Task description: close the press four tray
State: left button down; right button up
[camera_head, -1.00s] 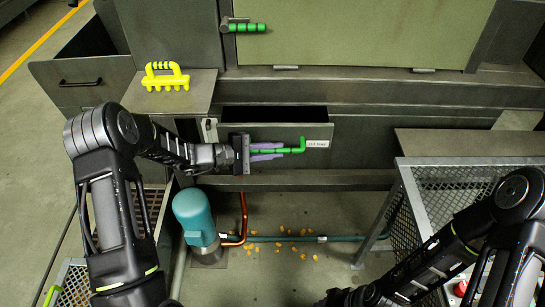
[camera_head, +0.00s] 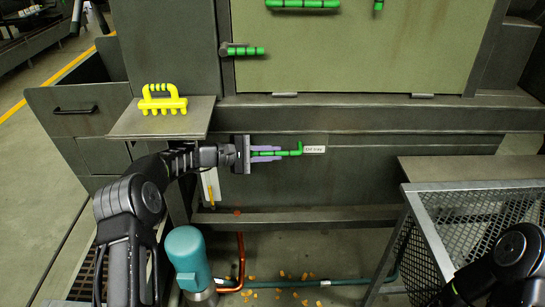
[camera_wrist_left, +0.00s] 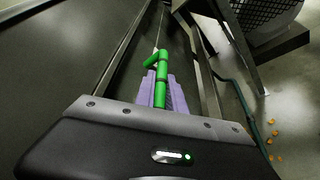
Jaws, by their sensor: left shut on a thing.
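The press four tray (camera_head: 290,176) is a dark grey drawer front low in the press body, with a small white label (camera_head: 314,149). Its front looks about flush with the panel around it, with no open gap above it. A green bar handle (camera_head: 296,152) runs along the front. My left gripper (camera_head: 268,153) comes in from the left with its purple fingers shut on the handle. In the left wrist view the green handle (camera_wrist_left: 161,92) lies between the purple fingers (camera_wrist_left: 178,96). Only the right arm shows at lower right; its gripper is out of view.
A yellow-handled tool (camera_head: 162,101) lies on a grey ledge (camera_head: 160,124) above my left arm. A teal motor (camera_head: 189,257) and pipes stand below, with small orange bits on the floor. A mesh-sided stand (camera_head: 470,207) is at right.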

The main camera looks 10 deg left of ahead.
pick_arm(q)
jog(key=c, duration=1.4)
grip_release()
jog(key=shift+a, duration=0.15)
jog(key=shift+v, duration=3.8)
jog(key=shift+f, duration=0.1)
